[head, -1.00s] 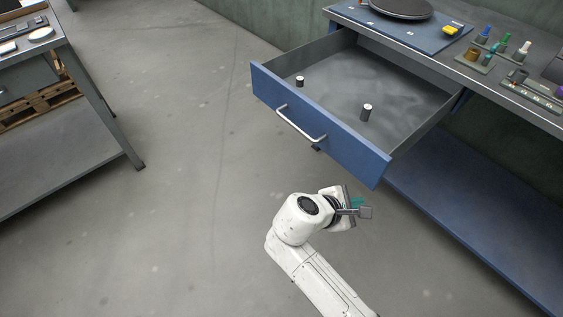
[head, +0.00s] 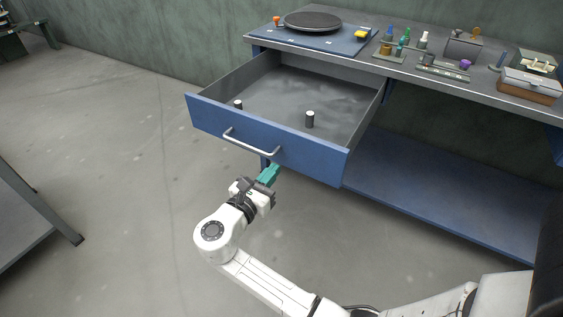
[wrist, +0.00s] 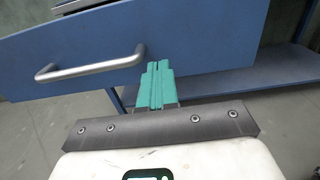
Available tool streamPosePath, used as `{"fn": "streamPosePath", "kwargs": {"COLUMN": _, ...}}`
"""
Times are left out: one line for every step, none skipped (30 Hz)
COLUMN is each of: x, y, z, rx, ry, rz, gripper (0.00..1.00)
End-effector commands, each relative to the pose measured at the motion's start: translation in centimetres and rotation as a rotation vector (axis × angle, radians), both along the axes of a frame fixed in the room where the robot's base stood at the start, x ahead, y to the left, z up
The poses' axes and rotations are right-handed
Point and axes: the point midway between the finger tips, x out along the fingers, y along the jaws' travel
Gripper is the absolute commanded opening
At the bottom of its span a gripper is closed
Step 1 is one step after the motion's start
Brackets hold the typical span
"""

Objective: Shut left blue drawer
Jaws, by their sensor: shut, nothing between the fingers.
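The blue drawer (head: 312,156) is pulled well out from under the left part of the workbench. Its silver bar handle (head: 251,142) runs across the front, and the handle also shows in the wrist view (wrist: 92,67). Two small dark cylinders with light tops, a left one (head: 238,104) and a right one (head: 310,119), stand inside on the grey floor. My gripper (head: 272,170) has teal fingers that are shut and empty. It is in front of the drawer front, just below the right end of the handle. I cannot tell whether the fingertips touch the front.
A blue lower shelf (head: 440,190) lies under the bench. Another grey table (head: 22,215) stands at the left. The floor between is clear.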

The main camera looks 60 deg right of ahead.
Motion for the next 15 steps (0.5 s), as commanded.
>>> {"fn": "streamPosePath", "kwargs": {"x": -0.1, "y": -1.0, "z": -0.1, "rx": 0.0, "ry": -0.002, "rz": -0.005, "gripper": 0.0}}
{"fn": "streamPosePath", "kwargs": {"x": 0.0, "y": -1.6, "z": -0.1, "rx": 0.0, "ry": -0.002, "rz": -0.004, "gripper": 0.0}}
{"fn": "streamPosePath", "kwargs": {"x": 0.0, "y": -2.3, "z": -0.1, "rx": 0.0, "ry": -0.002, "rz": -0.005, "gripper": 0.0}}
{"fn": "streamPosePath", "kwargs": {"x": 0.0, "y": -2.7, "z": -0.1, "rx": 0.0, "ry": -0.002, "rz": -0.004, "gripper": 0.0}}
{"fn": "streamPosePath", "kwargs": {"x": 0.0, "y": -3.1, "z": -0.1, "rx": 0.0, "ry": -0.001, "rz": -0.004, "gripper": 0.0}}
{"fn": "streamPosePath", "kwargs": {"x": 0.1, "y": -3.6, "z": -0.1, "rx": 0.0, "ry": -0.001, "rz": -0.003, "gripper": 0.0}}
{"fn": "streamPosePath", "kwargs": {"x": 0.1, "y": -3.9, "z": -0.1, "rx": 0.0, "ry": -0.001, "rz": -0.003, "gripper": 0.0}}
{"fn": "streamPosePath", "kwargs": {"x": 0.1, "y": -4.2, "z": -0.1, "rx": 0.0, "ry": -0.001, "rz": -0.003, "gripper": 0.0}}
{"fn": "streamPosePath", "kwargs": {"x": 0.1, "y": -4.5, "z": -0.1, "rx": 0.0, "ry": -0.001, "rz": -0.002, "gripper": 0.0}}
{"fn": "streamPosePath", "kwargs": {"x": 0.1, "y": -4.7, "z": -0.1, "rx": 0.0, "ry": 0.0, "rz": -0.001, "gripper": 0.0}}
{"fn": "streamPosePath", "kwargs": {"x": 0.1, "y": -4.9, "z": 0.0, "rx": 0.001, "ry": 0.0, "rz": -0.001, "gripper": 0.0}}
{"fn": "streamPosePath", "kwargs": {"x": 0.1, "y": -5.1, "z": 0.0, "rx": 0.001, "ry": 0.0, "rz": -0.001, "gripper": 0.0}}
{"fn": "streamPosePath", "kwargs": {"x": 0.1, "y": -5.2, "z": 0.0, "rx": 0.001, "ry": 0.0, "rz": -0.001, "gripper": 0.0}}
{"fn": "streamPosePath", "kwargs": {"x": 0.1, "y": -5.2, "z": 0.0, "rx": 0.001, "ry": 0.0, "rz": -0.001, "gripper": 0.0}}
{"fn": "streamPosePath", "kwargs": {"x": 0.1, "y": -5.3, "z": 0.0, "rx": 0.001, "ry": 0.0, "rz": -0.001, "gripper": 0.0}}
